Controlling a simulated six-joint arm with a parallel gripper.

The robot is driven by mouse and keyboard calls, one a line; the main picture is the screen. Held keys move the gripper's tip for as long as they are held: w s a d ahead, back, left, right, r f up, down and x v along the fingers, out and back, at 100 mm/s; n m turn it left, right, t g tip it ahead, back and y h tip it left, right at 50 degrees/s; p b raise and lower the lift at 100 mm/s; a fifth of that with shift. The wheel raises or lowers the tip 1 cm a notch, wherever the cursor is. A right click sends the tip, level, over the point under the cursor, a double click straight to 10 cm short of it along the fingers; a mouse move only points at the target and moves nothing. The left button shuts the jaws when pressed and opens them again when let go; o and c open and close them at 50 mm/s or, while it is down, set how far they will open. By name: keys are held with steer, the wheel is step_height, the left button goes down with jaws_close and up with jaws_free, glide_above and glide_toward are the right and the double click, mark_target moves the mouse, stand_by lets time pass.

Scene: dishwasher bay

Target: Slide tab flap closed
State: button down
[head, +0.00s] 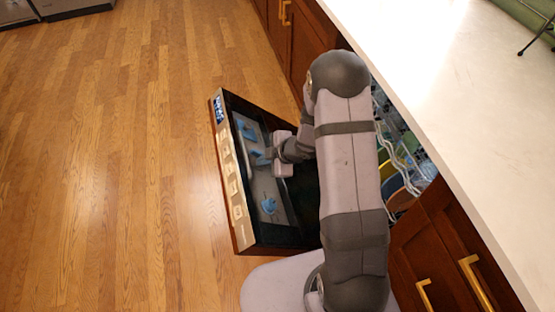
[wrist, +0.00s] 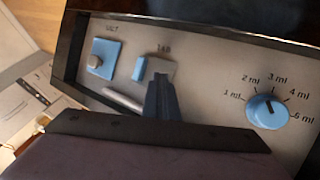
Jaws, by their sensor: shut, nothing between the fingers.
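The tab flap (wrist: 140,68) shows in the wrist view as a small blue piece under the "TAB" label, beside a pale square area of the grey dispenser panel (wrist: 215,90). My gripper (wrist: 162,92) is shut and empty, its dark fingertips just right of and below the blue piece. I cannot tell whether they touch the panel or flap. The fingers hide part of the tab area. In the head view my gripper (head: 266,157) is over the panel on the inside of the lowered dishwasher door (head: 236,190).
A blue dial (wrist: 267,112) marked in ml is on the right. The open bay with dish racks (head: 400,150) lies under the white counter (head: 440,85). The wooden floor (head: 100,150) left of the door is clear.

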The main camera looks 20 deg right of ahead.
steer(key=s+p+v, duration=0.1)
steer(key=p+v, duration=0.1)
steer(key=v, duration=0.8)
steer(key=shift+p, duration=0.4)
steer(key=shift+s+f, duration=0.1)
